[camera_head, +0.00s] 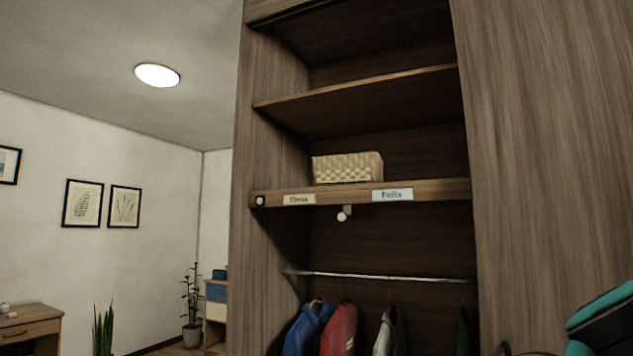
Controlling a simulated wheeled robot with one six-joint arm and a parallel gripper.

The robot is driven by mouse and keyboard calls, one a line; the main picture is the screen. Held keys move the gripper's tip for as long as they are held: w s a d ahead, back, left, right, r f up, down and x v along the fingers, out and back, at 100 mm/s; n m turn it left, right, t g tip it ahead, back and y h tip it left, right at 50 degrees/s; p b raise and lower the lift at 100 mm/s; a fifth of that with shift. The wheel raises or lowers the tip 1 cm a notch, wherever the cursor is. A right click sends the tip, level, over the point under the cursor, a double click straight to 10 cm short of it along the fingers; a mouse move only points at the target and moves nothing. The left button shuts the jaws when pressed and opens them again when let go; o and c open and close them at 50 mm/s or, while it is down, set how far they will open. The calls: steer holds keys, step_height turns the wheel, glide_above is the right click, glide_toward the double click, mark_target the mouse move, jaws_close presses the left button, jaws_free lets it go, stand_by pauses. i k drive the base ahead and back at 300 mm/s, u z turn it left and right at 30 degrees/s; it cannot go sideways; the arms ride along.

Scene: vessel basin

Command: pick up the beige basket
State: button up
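The beige basket (348,168) is a woven rectangular box. It sits upright on a middle shelf (435,190) of a tall wooden wardrobe, near the middle of the picture. The shelf edge under it carries two name labels, a beige one (299,199) at the left and a pale one reading Felix (392,195) at the right. The basket's inside is hidden from this low angle. My gripper cannot be made out in the head view. A teal and black part shows at the lower right corner, well apart from the basket.
Another shelf (365,98) is above the basket with open room between. Below, a metal rail (385,277) holds several hanging garments, including a blue (308,328) and a red one (340,330). Wooden side panels flank the opening. A desk (28,325) and plants stand at the left.

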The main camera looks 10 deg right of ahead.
mark_target(365, 167)
steer(key=u, duration=0.3)
steer(key=i, duration=0.85)
steer(key=u, duration=0.05)
